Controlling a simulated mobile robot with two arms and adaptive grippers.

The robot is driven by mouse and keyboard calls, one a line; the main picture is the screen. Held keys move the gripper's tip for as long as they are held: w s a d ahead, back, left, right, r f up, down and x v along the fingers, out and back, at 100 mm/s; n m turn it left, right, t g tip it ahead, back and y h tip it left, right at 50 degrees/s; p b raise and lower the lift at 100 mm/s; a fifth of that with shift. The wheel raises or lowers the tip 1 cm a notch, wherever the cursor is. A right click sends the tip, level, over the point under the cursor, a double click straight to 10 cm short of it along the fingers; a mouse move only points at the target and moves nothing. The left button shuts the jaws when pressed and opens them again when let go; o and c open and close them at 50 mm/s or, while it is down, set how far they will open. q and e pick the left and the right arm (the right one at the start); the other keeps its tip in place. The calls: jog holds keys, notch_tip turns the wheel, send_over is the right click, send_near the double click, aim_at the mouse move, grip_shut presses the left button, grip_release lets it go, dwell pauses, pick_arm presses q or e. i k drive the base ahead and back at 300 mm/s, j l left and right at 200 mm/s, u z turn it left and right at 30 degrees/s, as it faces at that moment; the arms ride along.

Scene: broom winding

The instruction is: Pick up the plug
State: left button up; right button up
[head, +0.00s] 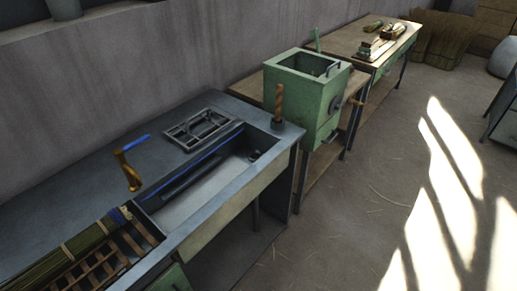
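I cannot tell for sure which thing is the plug. A small dark round piece (255,155) lies at the right end of the trough (200,190) sunk in the grey workbench. An upright twisted wooden handle on a dark base (279,105) stands at the bench's far right corner, beside the trough. Both are small in the head view. Neither of my grippers is in view, and nothing is seen touching these things.
A dark metal rack (203,129) lies behind the trough. A brass tap with a blue lever (130,168) stands on the left. Bundled straw and a wooden crate (100,265) are at front left. A green machine (307,100) stands beyond the bench. The floor (370,190) on the right is open.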

aim_at(280, 86)
jog(key=i+l+u, duration=0.15)
jog(key=u, duration=0.25)
jog(key=i+l+u, duration=0.15)
jog(key=u, duration=0.2)
jog(key=l+u, duration=0.4)
jog(key=i+l+u, duration=0.15)
jog(key=u, duration=0.25)
jog(key=k+l, duration=0.05)
jog(key=l, duration=0.05)
